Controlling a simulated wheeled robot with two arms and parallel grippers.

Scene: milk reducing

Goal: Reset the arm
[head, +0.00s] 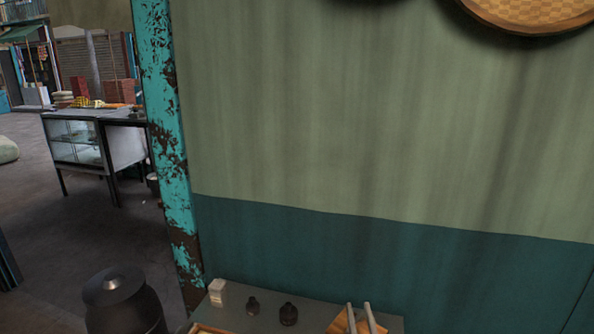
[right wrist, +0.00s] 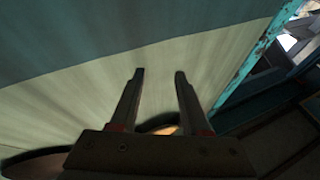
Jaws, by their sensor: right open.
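My right gripper (right wrist: 160,72) shows in the right wrist view with its two dark fingers apart and nothing between them. Behind the fingers is the two-toned wall, which appears upside down in that view. My left gripper is in neither view.
A dark round container (head: 118,300) stands at lower left. A peeling turquoise post (head: 167,130) edges the wall. Beyond it are open floor and a glass-fronted table (head: 75,142).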

